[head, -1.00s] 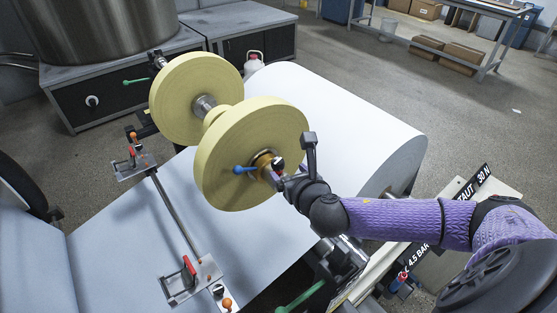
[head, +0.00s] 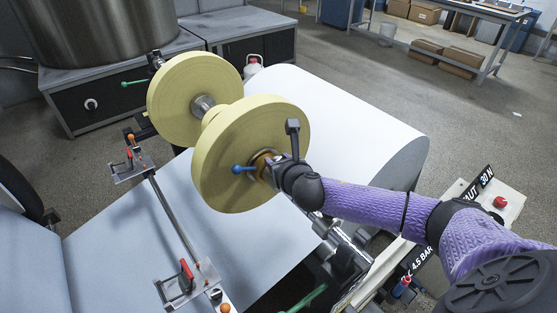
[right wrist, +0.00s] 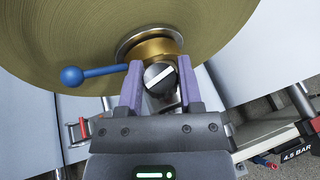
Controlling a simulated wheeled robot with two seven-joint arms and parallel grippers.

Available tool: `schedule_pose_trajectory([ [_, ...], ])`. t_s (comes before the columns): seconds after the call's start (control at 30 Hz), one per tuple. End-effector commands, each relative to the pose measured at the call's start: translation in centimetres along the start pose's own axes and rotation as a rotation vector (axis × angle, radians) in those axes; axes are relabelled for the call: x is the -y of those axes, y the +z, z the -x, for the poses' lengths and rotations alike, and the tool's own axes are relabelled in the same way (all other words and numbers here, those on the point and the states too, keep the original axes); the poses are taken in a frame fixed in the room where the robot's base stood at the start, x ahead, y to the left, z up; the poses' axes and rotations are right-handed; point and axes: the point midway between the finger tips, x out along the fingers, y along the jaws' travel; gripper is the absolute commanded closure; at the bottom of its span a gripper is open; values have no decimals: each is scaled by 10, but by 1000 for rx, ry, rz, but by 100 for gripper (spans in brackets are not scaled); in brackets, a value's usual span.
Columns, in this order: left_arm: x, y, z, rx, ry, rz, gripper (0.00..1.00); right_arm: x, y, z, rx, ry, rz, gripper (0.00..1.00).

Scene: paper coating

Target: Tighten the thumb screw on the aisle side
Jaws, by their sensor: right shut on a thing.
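The aisle-side thumb screw is a black knob with a white bar (right wrist: 160,75), seen in the right wrist view beside a brass collar (right wrist: 150,48). My right gripper (right wrist: 160,88) has its two purple fingers on either side of the knob and is shut on it. In the head view my right gripper (head: 274,172) is at the hub of the nearer yellow roll (head: 232,165), and it hides the knob. A blue-ended lever (right wrist: 85,76) sticks out left of the collar; it also shows in the head view (head: 243,169). My left gripper is not in view.
A second yellow roll (head: 187,97) sits farther along the same shaft. A big white paper roll (head: 345,125) lies behind and right. Red-handled clamps (head: 187,275) stand on a rail at the left. A green lever (head: 308,297) is below my right arm.

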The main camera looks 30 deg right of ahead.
Motion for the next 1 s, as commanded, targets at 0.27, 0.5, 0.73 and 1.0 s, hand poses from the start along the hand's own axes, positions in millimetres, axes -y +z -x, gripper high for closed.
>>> schedule_pose_trajectory([
  [0.27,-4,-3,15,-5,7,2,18,-1,5,2,-2,-53,-26,100],
  [0.5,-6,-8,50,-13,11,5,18,-2,5,2,-2,-323,-137,100],
  [0.73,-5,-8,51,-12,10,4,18,-1,1,0,1,-392,-163,100],
  [1.0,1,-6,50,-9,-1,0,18,-1,1,0,2,-389,-162,31],
])
